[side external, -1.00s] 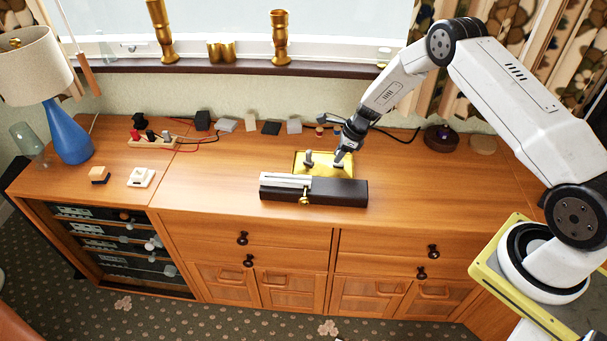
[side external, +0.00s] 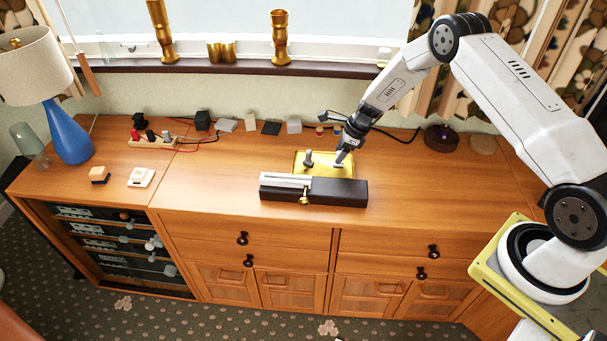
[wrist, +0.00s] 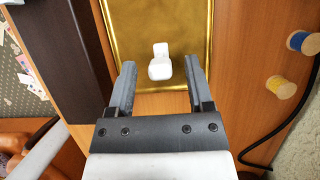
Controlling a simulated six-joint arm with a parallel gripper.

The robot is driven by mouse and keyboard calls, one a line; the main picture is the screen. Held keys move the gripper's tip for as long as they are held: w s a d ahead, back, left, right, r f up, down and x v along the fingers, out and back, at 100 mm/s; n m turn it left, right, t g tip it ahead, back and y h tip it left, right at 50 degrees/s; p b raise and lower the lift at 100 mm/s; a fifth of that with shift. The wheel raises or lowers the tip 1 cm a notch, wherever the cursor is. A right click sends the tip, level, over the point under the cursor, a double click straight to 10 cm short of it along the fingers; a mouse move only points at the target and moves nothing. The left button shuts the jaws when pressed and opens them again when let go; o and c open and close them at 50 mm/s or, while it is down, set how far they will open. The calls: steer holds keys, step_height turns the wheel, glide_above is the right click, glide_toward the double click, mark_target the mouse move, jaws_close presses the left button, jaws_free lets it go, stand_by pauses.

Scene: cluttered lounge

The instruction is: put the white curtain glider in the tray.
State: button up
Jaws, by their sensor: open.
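The white curtain glider (wrist: 160,68) lies on the gold tray (wrist: 205,22) close to its edge in the wrist view. In the side view the glider is small and partly hidden by my gripper at the right part of the tray (side external: 300,154). My gripper (wrist: 159,68) is open, its two fingers on either side of the glider with a clear gap to each. In the side view my gripper (side external: 341,160) comes down tilted over the tray's right part. A grey upright piece (side external: 308,160) stands on the tray's left part.
A long black box with a silver strip (side external: 338,192) lies just in front of the tray. Thread spools (wrist: 281,87) and a black cable (wrist: 290,122) lie beside the tray. Small blocks line the wall. The front of the sideboard top is mostly clear.

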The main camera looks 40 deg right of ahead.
steer(key=v, duration=1.1)
steer(key=shift+s, duration=0.15)
stand_by(0.4)
steer(key=s+a+r+n+h, duration=0.1)
steer(key=s+a+r+n, duration=0.2)
steer(key=s+n, duration=0.4)
steer(key=s+a+r+n+h, duration=0.1)
steer(key=s+a+r+n, duration=0.3)
steer(key=n, duration=0.7)
steer(key=s+a+r+n+h, duration=0.1)
steer(key=s+a+r+n, duration=0.3)
steer(key=s+a+n, duration=0.3)
steer(key=s+n, duration=0.1)
steer(key=s, duration=0.4)
steer(key=shift+a+n, duration=0.2)
steer(key=shift+n, duration=0.2)
steer(key=shift+o, duration=0.3)
